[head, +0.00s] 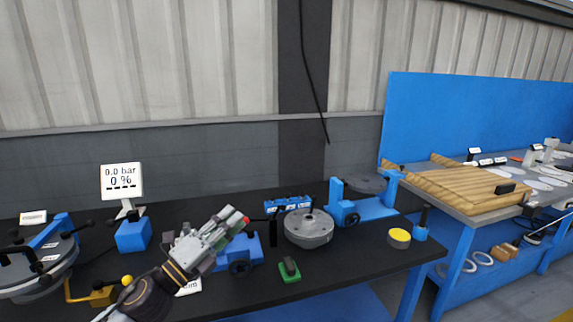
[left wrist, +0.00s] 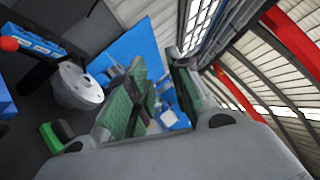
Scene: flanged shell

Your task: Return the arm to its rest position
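My left gripper (head: 226,226) reaches in from the lower left in the head view, above the black table (head: 340,279). Its two green-padded fingers (left wrist: 155,92) stand apart in the left wrist view, with no object seen between them. The grey round flanged shell (head: 308,228) sits on the table to the right of the gripper, apart from it. The shell also shows at the left of the left wrist view (left wrist: 78,88). My right gripper is in neither view.
A blue device (head: 240,254) stands close under the gripper, with a red-knobbed lever beside the fingertips. A green block (head: 289,270), a blue stand (head: 370,207) and a yellow-topped puck (head: 399,238) lie to the right. A pressure display (head: 121,181) and round fixture (head: 38,265) stand left.

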